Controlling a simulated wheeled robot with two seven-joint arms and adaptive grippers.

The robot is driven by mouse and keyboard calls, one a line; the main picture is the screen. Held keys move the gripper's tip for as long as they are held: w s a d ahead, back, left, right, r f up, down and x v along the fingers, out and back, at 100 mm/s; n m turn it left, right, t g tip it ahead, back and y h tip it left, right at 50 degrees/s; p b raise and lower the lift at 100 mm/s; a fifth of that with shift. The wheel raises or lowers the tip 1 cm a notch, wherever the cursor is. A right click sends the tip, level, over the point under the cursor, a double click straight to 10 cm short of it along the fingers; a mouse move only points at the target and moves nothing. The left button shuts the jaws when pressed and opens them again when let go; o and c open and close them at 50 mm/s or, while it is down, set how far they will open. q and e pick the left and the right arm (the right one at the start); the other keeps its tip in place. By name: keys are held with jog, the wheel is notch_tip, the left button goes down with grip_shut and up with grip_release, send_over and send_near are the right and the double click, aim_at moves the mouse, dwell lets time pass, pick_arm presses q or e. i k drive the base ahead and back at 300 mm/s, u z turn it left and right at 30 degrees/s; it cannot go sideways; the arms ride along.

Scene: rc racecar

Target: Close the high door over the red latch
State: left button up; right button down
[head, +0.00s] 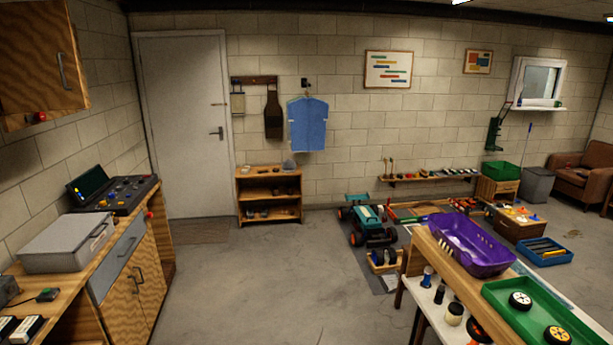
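A high wooden cabinet door (35,55) with a grey bar handle (61,70) shows at the upper left, on the left wall above the counter. Its left and top parts are cut off by the picture edge. A small red latch (40,117) shows at the door's lower edge. I cannot tell from this angle how far the door stands open. Neither of my grippers is in view.
Below the door, a wooden counter (72,290) carries a grey case (65,243) and a black control console (112,194). The middle floor (250,285) is clear. At the right, a workbench holds a purple car body (468,243) and a green tray (540,312).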

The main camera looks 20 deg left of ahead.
aim_at(40, 70)
jog(key=u, duration=0.6)
jog(key=i, duration=1.3)
jog(key=u, duration=1.05)
